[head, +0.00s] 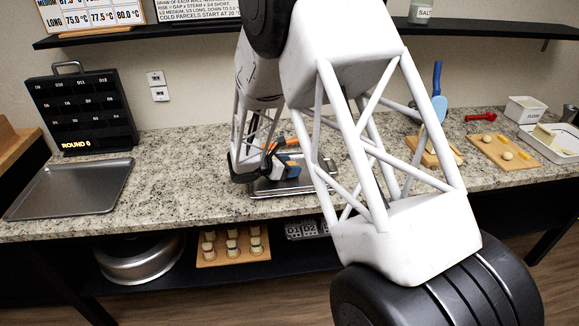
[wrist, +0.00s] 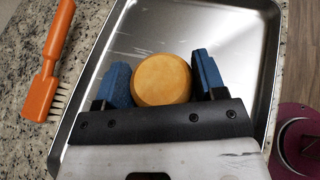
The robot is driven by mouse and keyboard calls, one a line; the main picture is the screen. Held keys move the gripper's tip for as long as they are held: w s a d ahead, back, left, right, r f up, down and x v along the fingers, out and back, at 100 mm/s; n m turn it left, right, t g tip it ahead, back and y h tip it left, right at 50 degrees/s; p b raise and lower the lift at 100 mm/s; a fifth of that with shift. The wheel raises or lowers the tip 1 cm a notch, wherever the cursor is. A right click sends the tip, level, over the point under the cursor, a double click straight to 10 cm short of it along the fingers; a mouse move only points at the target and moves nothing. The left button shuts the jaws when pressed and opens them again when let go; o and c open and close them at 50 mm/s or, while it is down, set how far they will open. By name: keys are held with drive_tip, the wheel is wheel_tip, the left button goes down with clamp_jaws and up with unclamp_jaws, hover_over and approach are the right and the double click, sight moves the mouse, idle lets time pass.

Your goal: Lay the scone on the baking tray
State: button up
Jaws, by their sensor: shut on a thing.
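The scone (wrist: 162,79), round and golden brown, sits between the two blue fingers of my gripper (wrist: 163,80) in the wrist view. My gripper is shut on it. A shiny metal tray (wrist: 232,45) with a raised rim lies beneath the scone and fingers. Whether the scone touches the tray surface cannot be told. In the head view my gripper (head: 286,164) is low over this tray (head: 300,187) at the counter's front, partly hidden by my arm; the scone cannot be made out there. Another flat metal tray (head: 72,188) lies empty at the left of the counter.
An orange brush (wrist: 48,62) lies left of the tray in the wrist view. A black board (head: 82,110) stands behind the left tray. Wooden boards with food (head: 504,153) and white containers (head: 525,109) are at the right. The counter between the two trays is clear.

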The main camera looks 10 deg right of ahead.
drive_tip(key=shift+f, duration=0.15)
drive_tip(key=o, duration=0.9)
drive_tip(key=shift+a+r, duration=0.15)
drive_tip(key=shift+r, duration=0.05)
drive_tip(key=v, duration=1.1)
drive_tip(key=shift+s+a+r, duration=0.15)
drive_tip(key=shift+a+r, duration=0.1)
drive_tip(key=shift+a, duration=0.05)
